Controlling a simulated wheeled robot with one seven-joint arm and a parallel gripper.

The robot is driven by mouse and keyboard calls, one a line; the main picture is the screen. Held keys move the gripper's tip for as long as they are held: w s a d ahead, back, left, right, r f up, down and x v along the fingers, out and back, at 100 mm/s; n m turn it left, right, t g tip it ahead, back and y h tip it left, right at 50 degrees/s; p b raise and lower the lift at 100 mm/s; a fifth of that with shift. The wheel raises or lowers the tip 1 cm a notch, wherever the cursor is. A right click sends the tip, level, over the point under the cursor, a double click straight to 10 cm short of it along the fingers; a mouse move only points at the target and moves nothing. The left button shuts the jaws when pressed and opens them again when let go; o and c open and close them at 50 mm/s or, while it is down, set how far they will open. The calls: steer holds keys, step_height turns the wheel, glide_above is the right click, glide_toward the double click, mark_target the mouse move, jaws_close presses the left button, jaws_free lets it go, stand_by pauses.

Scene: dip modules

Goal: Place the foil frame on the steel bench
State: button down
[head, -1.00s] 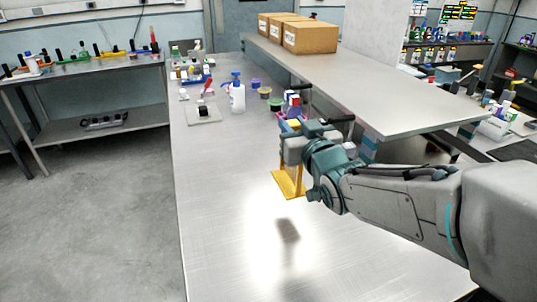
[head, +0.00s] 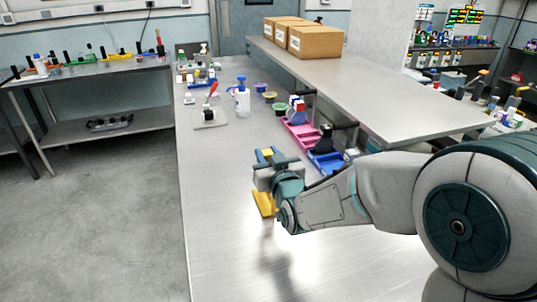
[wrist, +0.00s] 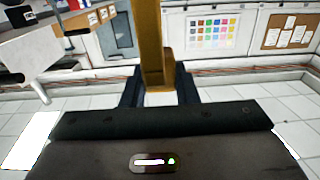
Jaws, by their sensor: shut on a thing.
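The foil frame is a yellow piece with a flat foot (head: 264,203) showing below my gripper and a small yellow part showing above it in the head view. My gripper (head: 268,176) is shut on it over the steel bench (head: 225,235). In the wrist view a golden-yellow upright bar (wrist: 151,45) stands between the two dark fingers (wrist: 158,88). My gripper hides the middle of the frame in the head view. I cannot tell whether its foot touches the bench; a dark shadow lies on the bench in front of it.
Pink (head: 300,134) and blue (head: 326,162) bins stand on the bench at the right, under the raised shelf (head: 385,98). The bench's front and left are clear.

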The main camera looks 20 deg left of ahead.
steer(key=shift+f+b, duration=0.2)
steer(key=shift+b, duration=0.15)
steer(key=c, duration=1.1)
jaws_free()
steer(key=shift+r, duration=0.1)
steer(key=shift+r+p, duration=0.15)
steer(key=shift+p, duration=0.2)
steer(key=b+v, duration=0.2)
steer(key=v, duration=1)
steer(key=shift+w, duration=0.1)
